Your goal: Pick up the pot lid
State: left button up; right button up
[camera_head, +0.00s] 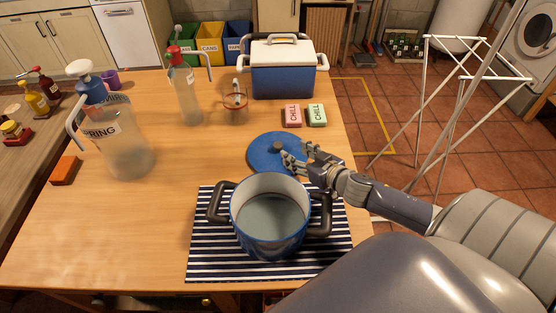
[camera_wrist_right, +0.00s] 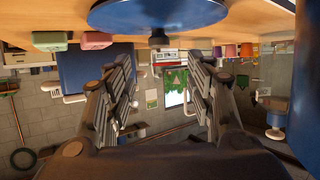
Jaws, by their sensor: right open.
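The blue pot lid (camera_head: 259,150) lies on the table behind the pot, with a dark knob (camera_head: 278,147) near its middle. In the right wrist view, the lid (camera_wrist_right: 160,12) shows at the top edge, its knob (camera_wrist_right: 158,39) pointing into the gap between my fingers. My right gripper (camera_head: 297,154) is open and empty at the lid's right side; its fingers (camera_wrist_right: 158,95) stand wide apart on both sides of the knob's line, short of it. The blue pot (camera_head: 268,248) stands uncovered in front of the lid. My left gripper is not in view.
The pot sits on a striped mat (camera_head: 210,262). Pink (camera_head: 291,116) and green (camera_head: 316,115) CHILL blocks and a blue cooler (camera_head: 283,82) stand behind the lid. A glass jar (camera_head: 235,106) and bottles (camera_head: 185,95) are to the left. Table between jug (camera_head: 125,150) and lid is clear.

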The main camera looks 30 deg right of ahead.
aim_at(279, 145)
jog(key=shift+f, duration=0.4)
jog(key=shift+p+x, duration=0.5)
jog(key=shift+x, duration=4.95)
grip_shut()
